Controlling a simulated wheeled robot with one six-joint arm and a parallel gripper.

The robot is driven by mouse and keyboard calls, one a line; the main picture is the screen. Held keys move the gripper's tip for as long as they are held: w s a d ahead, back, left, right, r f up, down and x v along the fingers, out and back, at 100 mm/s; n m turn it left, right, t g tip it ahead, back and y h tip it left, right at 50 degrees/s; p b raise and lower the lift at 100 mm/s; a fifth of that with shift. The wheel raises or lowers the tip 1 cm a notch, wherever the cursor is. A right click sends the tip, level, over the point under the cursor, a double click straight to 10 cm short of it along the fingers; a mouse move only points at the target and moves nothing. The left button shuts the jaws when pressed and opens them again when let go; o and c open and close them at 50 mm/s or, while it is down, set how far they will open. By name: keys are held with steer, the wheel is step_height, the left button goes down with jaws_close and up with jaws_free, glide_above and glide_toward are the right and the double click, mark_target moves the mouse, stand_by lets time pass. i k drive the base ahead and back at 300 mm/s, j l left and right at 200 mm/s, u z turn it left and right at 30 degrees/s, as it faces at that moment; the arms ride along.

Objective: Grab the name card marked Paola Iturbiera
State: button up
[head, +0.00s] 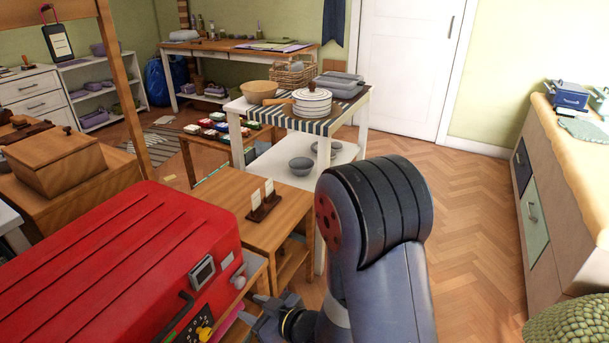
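Two small white cards stand upright in a dark wooden holder (264,209) on a low wooden table (232,212). The left card (255,198) stands slightly nearer than the right card (269,188). Any writing on them is too small to read, so I cannot tell which one bears the name Paola Iturbiera. My gripper (256,315) is low at the bottom edge of the picture, below and nearer than the card holder and apart from it. It is partly cut off and hidden by my arm, so its opening is unclear.
A big red machine (120,255) fills the lower left, close to my gripper. A wooden box (65,160) stands behind it. Open floor (470,210) lies to the right, before a long cabinet (560,215).

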mark_target(268, 184)
steer(key=i+l+z, duration=0.25)
steer(key=i, duration=0.15)
steer(key=i+l+z, duration=0.2)
steer(key=i, duration=0.15)
steer(key=i+u, duration=0.4)
steer(key=i, duration=0.15)
steer(key=i+l+u, duration=0.1)
steer(key=i+u, duration=0.25)
steer(key=i, duration=0.2)
